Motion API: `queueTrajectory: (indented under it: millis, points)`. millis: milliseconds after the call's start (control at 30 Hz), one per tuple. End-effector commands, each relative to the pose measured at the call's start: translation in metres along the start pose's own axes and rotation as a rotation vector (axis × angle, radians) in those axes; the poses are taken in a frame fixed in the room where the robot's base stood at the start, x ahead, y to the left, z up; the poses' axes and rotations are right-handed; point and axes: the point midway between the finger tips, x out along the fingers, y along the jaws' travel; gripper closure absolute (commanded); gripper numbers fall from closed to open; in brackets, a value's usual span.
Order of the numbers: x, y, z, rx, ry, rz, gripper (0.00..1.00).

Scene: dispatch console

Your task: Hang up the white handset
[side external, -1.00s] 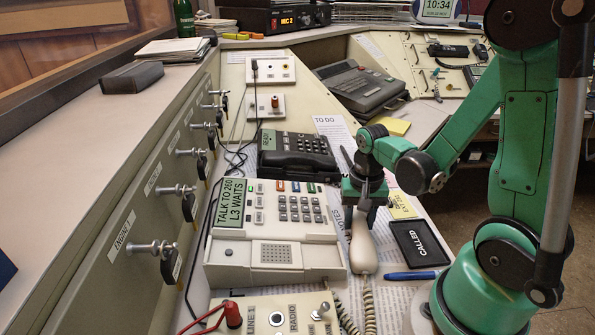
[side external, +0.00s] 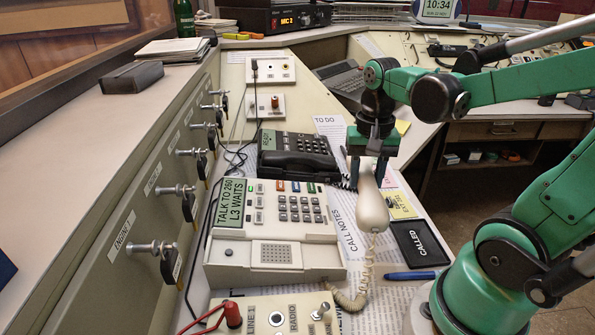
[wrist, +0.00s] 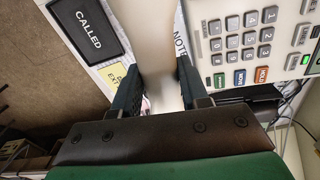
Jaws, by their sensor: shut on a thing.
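The white handset (side external: 372,205) hangs in my gripper (side external: 372,160), which is shut on its upper part. The handset is raised above the desk to the right of the white telephone, and its coiled cord (side external: 366,270) runs down from its lower end. In the wrist view the handset (wrist: 155,45) shows as a pale blurred bar between the two dark fingers of my gripper (wrist: 158,88). The white telephone (side external: 275,230) has a green display and a keypad; its low front part is bare of a handset. Its keypad also shows in the wrist view (wrist: 240,40).
A black telephone (side external: 297,155) sits behind the white one. A black CALLED pad (side external: 419,243), a blue pen (side external: 410,276) and yellow notes (side external: 400,205) lie at the right. A panel with a red plug (side external: 232,315) is in front. Switches with keys (side external: 178,190) line the left wall.

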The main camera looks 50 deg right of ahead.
Motion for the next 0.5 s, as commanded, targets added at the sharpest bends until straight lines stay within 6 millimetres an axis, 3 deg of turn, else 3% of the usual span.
queueTrajectory:
  millis: [300,500]
  points:
    - [-0.067,0.000,0.000,0.000,0.000,0.000,1.00]
    - [-0.092,0.000,0.000,0.000,0.000,0.000,1.00]
